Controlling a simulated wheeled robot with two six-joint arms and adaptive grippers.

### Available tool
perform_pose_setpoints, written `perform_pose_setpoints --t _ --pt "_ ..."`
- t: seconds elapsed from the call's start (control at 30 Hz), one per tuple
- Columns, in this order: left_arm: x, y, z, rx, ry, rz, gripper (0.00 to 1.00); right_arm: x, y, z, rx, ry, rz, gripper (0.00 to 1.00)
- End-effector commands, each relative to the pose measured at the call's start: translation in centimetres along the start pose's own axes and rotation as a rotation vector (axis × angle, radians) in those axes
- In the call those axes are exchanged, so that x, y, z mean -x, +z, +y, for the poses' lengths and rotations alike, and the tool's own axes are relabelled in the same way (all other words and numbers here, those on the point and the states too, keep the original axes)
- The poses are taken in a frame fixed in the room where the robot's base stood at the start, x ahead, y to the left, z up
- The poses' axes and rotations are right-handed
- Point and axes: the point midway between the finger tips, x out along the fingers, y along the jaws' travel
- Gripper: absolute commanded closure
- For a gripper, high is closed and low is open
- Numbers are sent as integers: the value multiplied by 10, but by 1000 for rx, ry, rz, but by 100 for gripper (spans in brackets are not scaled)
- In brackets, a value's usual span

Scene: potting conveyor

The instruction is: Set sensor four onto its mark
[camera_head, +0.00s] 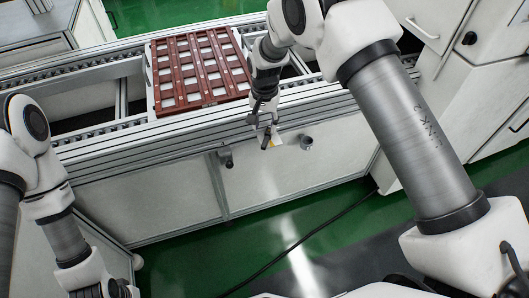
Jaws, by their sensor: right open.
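My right gripper (266,136) is open and points down in front of the conveyor's near rail. A small pale plate with a yellowish part (277,142) shows just behind and beside its fingertips; whether they touch cannot be told. A small grey cylindrical fitting (306,142) is on the conveyor's front side to the right of the gripper. A similar dark grey fitting (226,158) is to its left. No number is readable, so I cannot tell which is sensor four. My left gripper (118,289) is low at the bottom left, cut off by the picture edge.
A red-brown slatted tray (199,101) with pale square openings lies on the conveyor (112,141), left of my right arm. White cabinets (455,95) stand at the right. A black cable (318,231) crosses the green floor (268,249) below.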

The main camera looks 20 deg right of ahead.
Motion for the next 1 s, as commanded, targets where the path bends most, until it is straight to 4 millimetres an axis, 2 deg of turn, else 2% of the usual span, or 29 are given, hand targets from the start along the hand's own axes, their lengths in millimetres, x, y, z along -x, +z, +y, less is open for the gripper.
perform_pose_setpoints --t 0.4,0.5,0.7,0.73,0.83,0.87,1.0 --pt "7 0 0 0 0 0 100 -68 1 1 1 2 -3 58" --pt "7 0 0 0 0 0 100 -75 1 1 0 1 -2 58" --pt "6 0 0 0 0 0 100 -77 1 1 0 1 -2 58" --pt "6 0 0 0 0 0 100 -77 1 1 0 1 -2 62" --pt "6 0 0 0 0 0 100 -77 1 1 0 1 -2 97" --pt "6 0 0 0 0 0 100 -77 1 1 0 1 -2 100" --pt "6 0 0 0 0 0 100 -77 1 2 0 1 -2 100"
